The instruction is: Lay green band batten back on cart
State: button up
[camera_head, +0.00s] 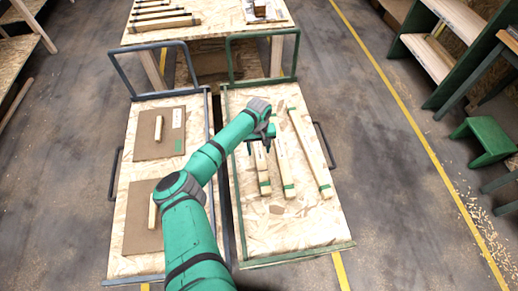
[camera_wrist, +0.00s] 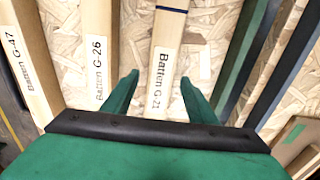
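Three pale wood battens lie side by side on the green-framed cart (camera_head: 300,236): a left one (camera_head: 262,167), a middle one (camera_head: 284,165) and a right one (camera_head: 311,152). In the head view, each has a green band near its lower end. The wrist view shows labels on Batten G-21 (camera_wrist: 168,45), Batten G-26 (camera_wrist: 98,45) and Batten G-47 (camera_wrist: 30,55). G-21 has a narrow band that looks blue there. My gripper (camera_wrist: 158,92) is open over the end of G-21, with gaps on both sides. In the head view my gripper (camera_head: 262,140) hides the left batten's upper end.
A grey-framed cart (camera_head: 122,225) stands close on the left, with brown panels (camera_head: 160,150) on it. A table (camera_head: 215,22) at the back carries several dark-banded battens (camera_head: 163,23). Green shelving (camera_head: 440,55) and a green stool (camera_head: 485,137) stand right, beyond a yellow floor line.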

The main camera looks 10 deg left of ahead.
notch_tip(320, 180, up, 11)
dwell(0.6)
jog(key=shift+d+f, duration=0.1)
jog(key=shift+f, duration=0.05)
